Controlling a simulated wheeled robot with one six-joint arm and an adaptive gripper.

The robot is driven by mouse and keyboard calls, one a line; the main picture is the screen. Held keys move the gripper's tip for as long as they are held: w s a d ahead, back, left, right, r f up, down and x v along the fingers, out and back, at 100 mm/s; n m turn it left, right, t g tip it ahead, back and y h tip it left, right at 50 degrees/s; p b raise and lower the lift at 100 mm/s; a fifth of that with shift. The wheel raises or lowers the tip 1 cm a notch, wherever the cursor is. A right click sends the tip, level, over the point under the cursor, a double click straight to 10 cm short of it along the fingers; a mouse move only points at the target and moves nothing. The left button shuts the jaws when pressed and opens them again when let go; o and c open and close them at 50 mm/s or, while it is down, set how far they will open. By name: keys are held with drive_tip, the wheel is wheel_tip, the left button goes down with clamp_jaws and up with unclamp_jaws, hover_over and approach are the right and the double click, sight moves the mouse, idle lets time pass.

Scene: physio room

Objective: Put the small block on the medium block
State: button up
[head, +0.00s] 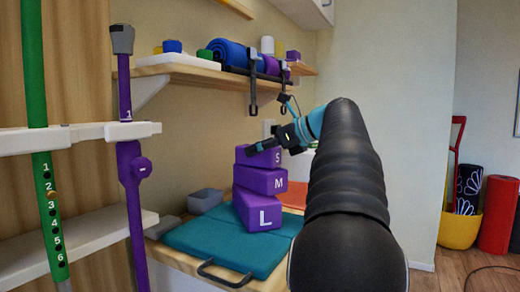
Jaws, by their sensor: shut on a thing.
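The purple small block (261,158), marked S, is in my gripper (256,147) at the top of a stack. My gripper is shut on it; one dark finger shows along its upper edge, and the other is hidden. The purple medium block (258,181), marked M, is directly below, turned a little from the small one. I see no clear gap between them, but cannot tell whether the small block's weight rests on it. The medium block sits on the purple large block (262,212), marked L.
The large block stands on a teal folded mat (222,250) with a dark handle, on a wooden bench. Grey blocks (205,199) lie left of it. A shelf (190,72) with rolled mats and hooks hangs above. Green and purple poles (133,170) stand left.

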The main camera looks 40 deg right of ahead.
drive_tip(key=o, duration=1.2)
drive_tip(key=shift+f, duration=0.1)
drive_tip(key=shift+c, duration=0.2)
drive_tip(key=shift+r, duration=0.25)
drive_tip(key=p+v, duration=0.2)
drive_tip(key=v, duration=1)
drive_tip(key=shift+f, duration=0.1)
